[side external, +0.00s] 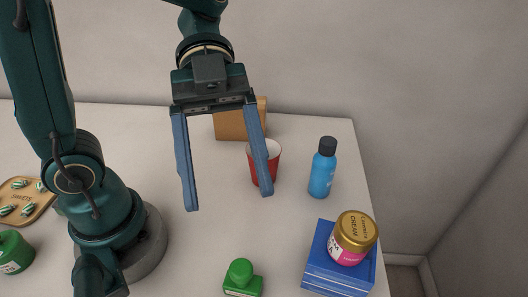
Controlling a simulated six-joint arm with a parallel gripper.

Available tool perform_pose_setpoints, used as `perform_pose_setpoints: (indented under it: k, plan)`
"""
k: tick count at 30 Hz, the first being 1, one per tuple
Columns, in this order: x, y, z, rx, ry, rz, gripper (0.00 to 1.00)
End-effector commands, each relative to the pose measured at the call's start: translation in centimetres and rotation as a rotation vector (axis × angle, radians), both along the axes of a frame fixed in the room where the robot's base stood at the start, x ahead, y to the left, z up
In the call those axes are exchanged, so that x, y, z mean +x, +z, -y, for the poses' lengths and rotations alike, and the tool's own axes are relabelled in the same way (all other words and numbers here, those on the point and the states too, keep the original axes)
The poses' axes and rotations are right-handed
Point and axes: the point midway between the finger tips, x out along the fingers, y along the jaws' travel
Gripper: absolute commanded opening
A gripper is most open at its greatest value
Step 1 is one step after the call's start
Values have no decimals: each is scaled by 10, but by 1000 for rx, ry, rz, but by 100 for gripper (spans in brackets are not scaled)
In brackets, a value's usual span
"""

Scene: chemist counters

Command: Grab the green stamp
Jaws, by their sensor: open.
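The green stamp (242,280) stands on the white counter near the bottom middle of the side view. It has a round knob on top of a block base, and the frame's bottom edge touches its lower part. My gripper (231,201) is open, with two long blue fingers pointing down and wide apart. It is above the counter, farther back than the stamp, and nothing is seen held between the fingers.
A red cup (272,168) is partly behind the right finger, with a brown box (229,126) behind. A blue bottle (322,170) stands to the right. A cream jar (352,240) rests on blue boxes (318,262). A green container (14,254) and wooden tray (42,203) are left.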

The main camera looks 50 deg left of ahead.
Motion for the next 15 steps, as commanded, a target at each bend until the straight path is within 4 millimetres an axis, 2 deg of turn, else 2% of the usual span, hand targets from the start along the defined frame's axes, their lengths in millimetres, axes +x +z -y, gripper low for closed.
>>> perform_pose_setpoints:
  k: [3, 15]
  plan:
    - [-1, -28, 0, 1, 1, -13, 76]
    - [0, -107, 1, -3, 4, -9, 76]
